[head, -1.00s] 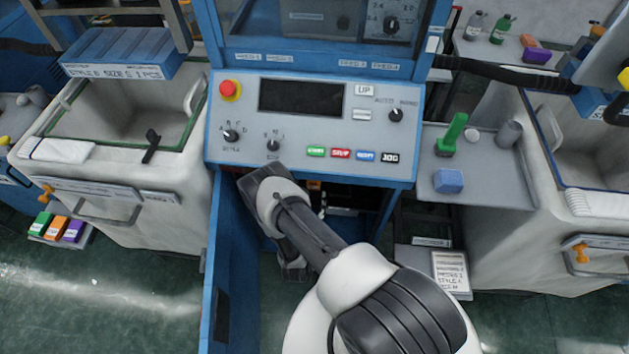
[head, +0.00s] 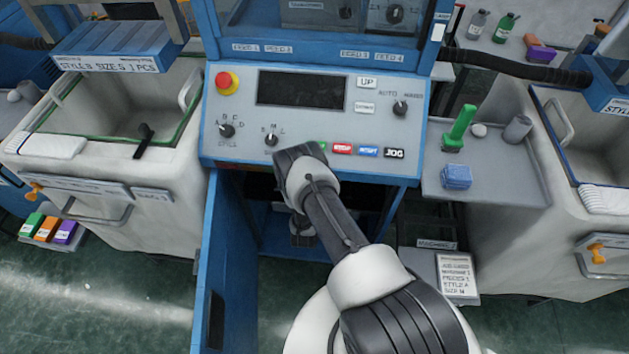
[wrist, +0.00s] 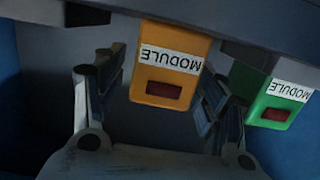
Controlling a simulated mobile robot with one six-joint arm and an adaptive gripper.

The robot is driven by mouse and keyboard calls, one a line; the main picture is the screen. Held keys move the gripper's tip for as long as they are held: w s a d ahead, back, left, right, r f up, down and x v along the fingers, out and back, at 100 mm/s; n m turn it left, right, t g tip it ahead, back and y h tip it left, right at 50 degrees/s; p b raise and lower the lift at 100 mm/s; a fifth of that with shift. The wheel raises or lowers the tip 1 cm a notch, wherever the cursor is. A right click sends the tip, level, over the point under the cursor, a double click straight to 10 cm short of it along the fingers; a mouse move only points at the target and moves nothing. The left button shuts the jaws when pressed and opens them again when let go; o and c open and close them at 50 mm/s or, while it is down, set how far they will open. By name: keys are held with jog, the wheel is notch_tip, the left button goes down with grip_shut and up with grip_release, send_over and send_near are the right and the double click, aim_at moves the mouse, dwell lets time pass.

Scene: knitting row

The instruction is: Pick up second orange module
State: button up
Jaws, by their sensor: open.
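An orange module (wrist: 172,62) with a white MODULE label and a dark red window shows in the wrist view, in a dark bay. My gripper (wrist: 160,100) is open, with one finger on each side of this module in the picture. I cannot tell whether the fingers touch it. A green module (wrist: 275,98) is to the right, beyond the right finger. In the head view my arm hides this bay's modules, and my gripper's fingers are not clear. Another orange module (head: 48,229) lies between a green one and a purple one at the lower left.
The blue cabinet's open door (head: 225,265) stands left of my arm. The control panel (head: 330,105) overhangs the opening. A grey side shelf (head: 500,180) with a blue block (head: 456,176) is at right. A labelled box (head: 457,275) sits low on the right.

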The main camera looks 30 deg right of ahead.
jog(key=shift+c, duration=0.5)
jog(key=c, duration=1.1)
jog(key=shift+c, duration=0.2)
